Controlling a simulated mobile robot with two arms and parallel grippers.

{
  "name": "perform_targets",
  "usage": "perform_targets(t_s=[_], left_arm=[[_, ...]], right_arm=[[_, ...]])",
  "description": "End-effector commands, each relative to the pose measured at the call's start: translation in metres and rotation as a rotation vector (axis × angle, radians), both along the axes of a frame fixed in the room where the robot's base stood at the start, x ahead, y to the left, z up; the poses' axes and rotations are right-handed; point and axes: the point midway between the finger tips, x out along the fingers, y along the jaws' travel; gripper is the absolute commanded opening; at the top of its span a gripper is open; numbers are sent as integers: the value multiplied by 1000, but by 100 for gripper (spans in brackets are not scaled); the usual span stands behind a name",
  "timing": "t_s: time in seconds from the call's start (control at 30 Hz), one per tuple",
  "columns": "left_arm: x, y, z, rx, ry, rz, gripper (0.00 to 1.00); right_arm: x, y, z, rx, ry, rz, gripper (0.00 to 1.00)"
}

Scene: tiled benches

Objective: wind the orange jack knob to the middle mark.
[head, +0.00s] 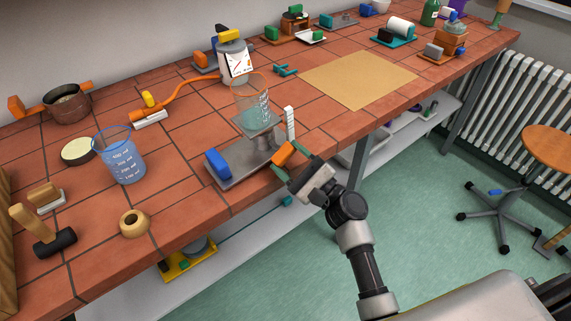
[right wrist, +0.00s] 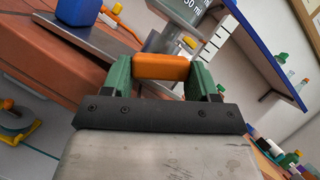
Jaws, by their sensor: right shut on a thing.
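The lab jack's grey base plate (head: 232,171) sits near the front edge of the tiled bench. Its small raised platform (head: 258,128) carries a clear beaker (head: 249,100). A white scale strip (head: 290,123) stands upright beside the platform; its marks are too small to read. The orange jack knob (head: 285,153) is at the jack's right side. My right gripper (head: 288,160) is shut on the knob; in the right wrist view the orange knob (right wrist: 161,67) lies between the green fingers. My left gripper is not in view.
A blue block (head: 217,164) stands on the base plate. A second beaker (head: 119,155), a wooden ring (head: 134,223) and a mallet (head: 50,238) are to the left. A bare tan mat (head: 360,77) lies to the right.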

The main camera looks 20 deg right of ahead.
Motion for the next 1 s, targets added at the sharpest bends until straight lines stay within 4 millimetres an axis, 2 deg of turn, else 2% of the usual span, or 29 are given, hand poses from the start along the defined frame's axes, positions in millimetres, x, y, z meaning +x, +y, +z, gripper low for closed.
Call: perform_targets(t_s=[0.03, 0.13, 0.37, 0.57, 0.77, 0.8, 0.93, 1.0], left_arm=[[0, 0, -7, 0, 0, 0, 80], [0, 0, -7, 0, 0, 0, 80], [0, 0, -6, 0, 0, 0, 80], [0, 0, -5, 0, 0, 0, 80], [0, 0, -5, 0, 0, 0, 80], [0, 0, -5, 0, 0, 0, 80], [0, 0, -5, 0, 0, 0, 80], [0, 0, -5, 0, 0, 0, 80]], right_arm=[[-3, 12, -22, 71, 60, 28, 31], [-3, 12, -20, 145, 88, 35, 31], [-3, 12, -20, 159, 93, 35, 31], [-4, 15, -19, 413, 189, 51, 31], [-4, 14, -19, 421, 191, 52, 31], [-4, 14, -19, 421, 191, 52, 65], [-3, 14, -18, 419, 190, 50, 85], [-3, 14, -19, 419, 190, 50, 89]])
